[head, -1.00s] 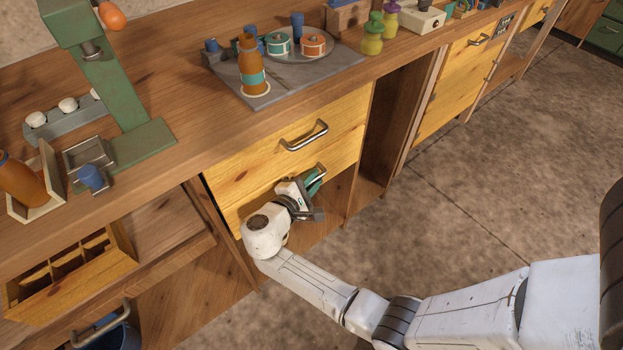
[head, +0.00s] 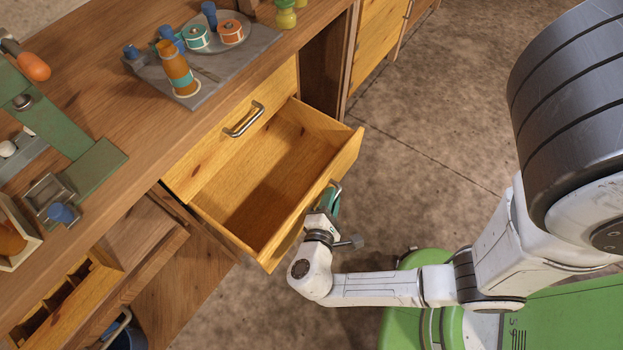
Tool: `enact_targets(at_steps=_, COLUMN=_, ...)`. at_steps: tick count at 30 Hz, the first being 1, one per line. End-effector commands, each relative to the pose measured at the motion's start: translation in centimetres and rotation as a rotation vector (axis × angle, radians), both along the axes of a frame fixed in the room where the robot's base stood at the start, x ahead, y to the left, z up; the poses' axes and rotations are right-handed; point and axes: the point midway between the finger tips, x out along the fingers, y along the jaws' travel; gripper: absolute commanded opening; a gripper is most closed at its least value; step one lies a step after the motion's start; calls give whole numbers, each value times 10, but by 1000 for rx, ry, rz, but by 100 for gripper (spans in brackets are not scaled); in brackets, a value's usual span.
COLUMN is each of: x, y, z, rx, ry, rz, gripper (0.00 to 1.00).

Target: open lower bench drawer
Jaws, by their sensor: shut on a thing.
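The lower bench drawer (head: 335,184) is pulled far out from the wooden bench, and its inside looks empty. My gripper (head: 333,194) is at the outer face of the drawer front, shut on the drawer's handle. The handle is mostly hidden behind the drawer front and my fingers. The upper drawer (head: 208,172), with a metal bar handle (head: 244,120), is closed just above the open one.
On the bench top (head: 120,110) are a grey tray (head: 255,45) with an amber bottle (head: 176,72) and tape-like rolls, and a green press (head: 60,125). Open floor (head: 430,110) lies right of the drawer.

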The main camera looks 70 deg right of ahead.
Motion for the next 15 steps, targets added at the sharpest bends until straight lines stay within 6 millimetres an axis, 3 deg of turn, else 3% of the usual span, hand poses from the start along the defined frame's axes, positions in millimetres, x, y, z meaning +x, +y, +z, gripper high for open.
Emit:
enact_targets(at_steps=6, x=-16, y=5, z=1, rx=0, ry=0, rz=2, gripper=0)
enact_targets(at_steps=15, x=-18, y=6, z=0, rx=0, ry=-1, rz=2, gripper=0)
